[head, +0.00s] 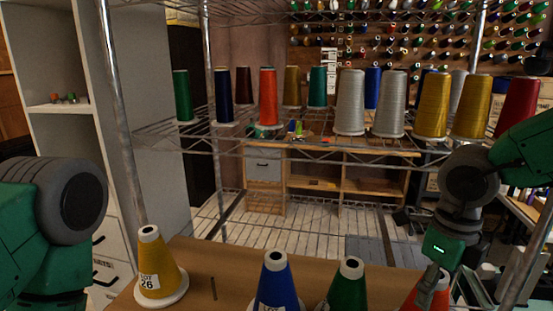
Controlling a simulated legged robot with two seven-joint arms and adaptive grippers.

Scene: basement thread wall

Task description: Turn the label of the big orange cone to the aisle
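An orange-red cone (440,293) stands at the lower right on the brown board, cut off by the bottom edge of the head view and partly covered by my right gripper. No label shows on its visible part. My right gripper (428,288) points down over this cone's left side; its fingers overlap the cone, and I cannot tell whether they touch it or how wide they are. Another orange-red cone (268,98) stands on the wire shelf behind. My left arm shows at the left edge; its gripper is out of view.
On the brown board (205,262) stand a yellow cone (158,265) with a "LOT 26" label, a blue cone (277,282) with a partly cut-off label, and a green cone (347,286). Wire rack posts (118,120) and a shelf of several cones stand behind.

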